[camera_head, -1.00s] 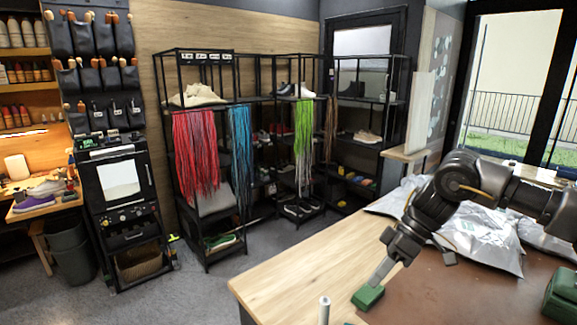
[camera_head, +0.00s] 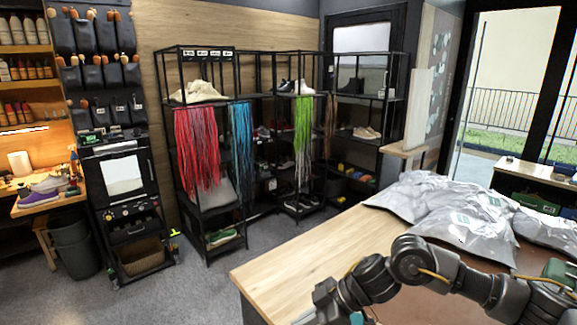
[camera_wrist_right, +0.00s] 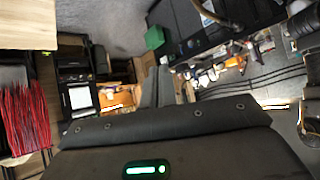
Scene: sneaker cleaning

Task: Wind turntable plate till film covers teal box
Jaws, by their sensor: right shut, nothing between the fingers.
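My right gripper (camera_wrist_right: 158,87) is shut with nothing between its fingers in the right wrist view. In the head view my right arm comes in from the right, low over the wooden table (camera_head: 300,250), and its end is cut off by the bottom edge. A small green piece (camera_head: 357,318) shows at the bottom edge beside the arm; I cannot tell what it is. A green box (camera_wrist_right: 154,37) shows beyond the fingers in the wrist view. I cannot make out a turntable plate, film or a clearly teal box. My left gripper is not in view.
Silver bags (camera_head: 460,215) lie on the table's right part. A green thing (camera_head: 560,270) is partly visible behind my arm. Black shelves (camera_head: 210,130) hold shoes and hanging laces. Grey floor (camera_head: 200,280) is open left of the table.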

